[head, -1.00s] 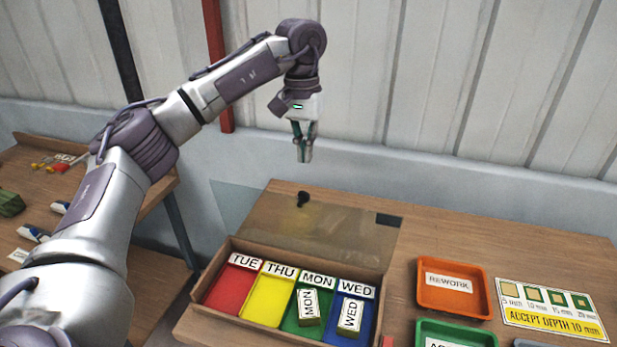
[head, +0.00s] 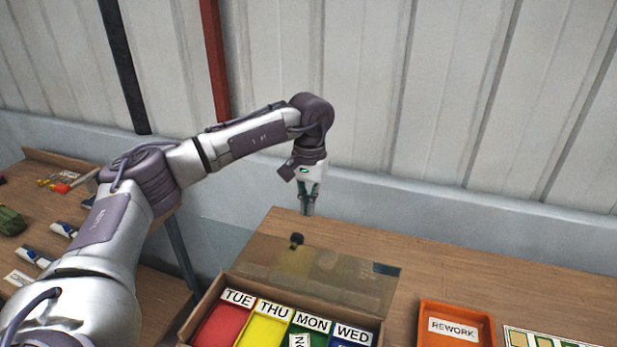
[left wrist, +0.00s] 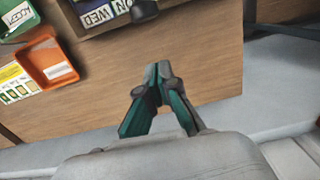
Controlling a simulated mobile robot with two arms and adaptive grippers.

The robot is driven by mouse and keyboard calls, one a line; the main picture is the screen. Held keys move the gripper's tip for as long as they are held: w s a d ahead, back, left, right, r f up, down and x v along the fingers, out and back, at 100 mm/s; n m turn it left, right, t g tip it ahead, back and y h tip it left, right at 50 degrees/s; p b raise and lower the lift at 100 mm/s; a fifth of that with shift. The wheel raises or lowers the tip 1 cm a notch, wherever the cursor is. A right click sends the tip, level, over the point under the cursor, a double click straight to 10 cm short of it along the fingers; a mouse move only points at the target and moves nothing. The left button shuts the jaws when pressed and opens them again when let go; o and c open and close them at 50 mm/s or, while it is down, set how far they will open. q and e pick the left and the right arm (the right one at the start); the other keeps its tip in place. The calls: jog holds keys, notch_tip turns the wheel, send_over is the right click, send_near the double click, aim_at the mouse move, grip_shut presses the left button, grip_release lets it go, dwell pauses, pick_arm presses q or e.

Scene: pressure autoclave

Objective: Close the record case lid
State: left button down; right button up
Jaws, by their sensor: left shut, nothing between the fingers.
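The record case (head: 203,308) is a wooden box with coloured compartments labelled TUE, THU, MON and WED. Its lid (head: 345,280), a brownish see-through panel with a dark knob (head: 297,239), is open and extends behind the box. My left gripper (head: 307,212) is shut and empty, pointing down just beyond the lid's far edge, near the knob but apparently apart from it. In the left wrist view the shut fingertips (left wrist: 155,75) are over bare tabletop, and a dark round shape, probably the knob, shows at the top edge. My right gripper is not in view.
An orange REWORK tray (head: 455,325) and a depth card (head: 550,338) lie right of the case. A ribbed wall stands behind the table (head: 500,275). A side bench with small items is at the left. The table behind and right of the lid is clear.

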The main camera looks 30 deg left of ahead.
pick_arm(q)
jog(key=s, duration=0.1)
jog(key=s+f+p, duration=0.1)
jog(key=s+d+f+p, duration=0.1)
jog(key=shift+s, duration=0.35)
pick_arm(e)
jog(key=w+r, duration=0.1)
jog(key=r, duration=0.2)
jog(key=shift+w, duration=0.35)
